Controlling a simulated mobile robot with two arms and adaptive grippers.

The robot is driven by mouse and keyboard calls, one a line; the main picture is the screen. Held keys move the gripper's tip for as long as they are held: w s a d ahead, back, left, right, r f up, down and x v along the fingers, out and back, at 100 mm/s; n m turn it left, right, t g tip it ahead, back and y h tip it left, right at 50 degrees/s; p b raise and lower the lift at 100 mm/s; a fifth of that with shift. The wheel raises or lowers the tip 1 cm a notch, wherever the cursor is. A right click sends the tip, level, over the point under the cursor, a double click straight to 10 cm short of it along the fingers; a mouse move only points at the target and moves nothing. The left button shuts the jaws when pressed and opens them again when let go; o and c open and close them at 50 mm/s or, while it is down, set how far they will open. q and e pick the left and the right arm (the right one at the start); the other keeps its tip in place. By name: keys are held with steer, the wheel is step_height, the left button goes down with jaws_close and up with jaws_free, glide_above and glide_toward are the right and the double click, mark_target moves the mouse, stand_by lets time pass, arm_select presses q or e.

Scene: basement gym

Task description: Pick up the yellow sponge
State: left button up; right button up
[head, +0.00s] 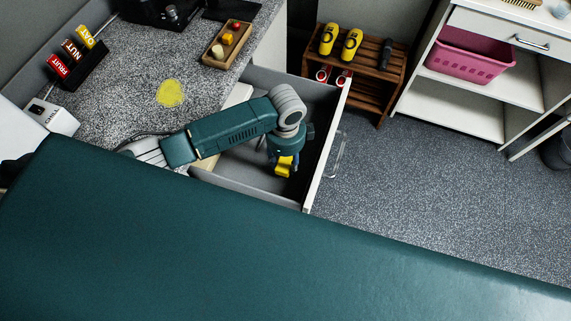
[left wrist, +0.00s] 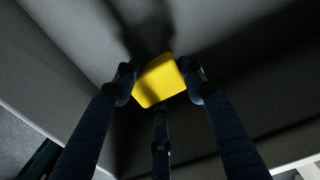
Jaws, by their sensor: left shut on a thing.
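The yellow sponge (head: 284,167) is a small block inside the open drawer (head: 240,170) below the counter. My left gripper (head: 280,156) reaches down into the drawer from above and is shut on the sponge. In the left wrist view the sponge (left wrist: 158,78) sits between the dark fingers of my left gripper (left wrist: 158,88), touched at its left and right sides, with a third finger below it. Whether the sponge touches the drawer floor, I cannot tell. My right gripper is in neither view.
The drawer's walls surround the gripper. The speckled counter (head: 125,105) bears a flat yellow patch (head: 170,93), a wooden tray (head: 214,57) and labelled boxes. A wooden rack (head: 371,71) and a white shelf unit with a pink basket (head: 462,62) stand beyond open floor.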

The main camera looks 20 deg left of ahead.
mark_target(286, 161)
arm_select(q)
step_height(286, 161, up, 16)
steer(key=b, duration=0.1)
steer(key=shift+r, duration=0.2)
steer(key=shift+o, duration=0.4)
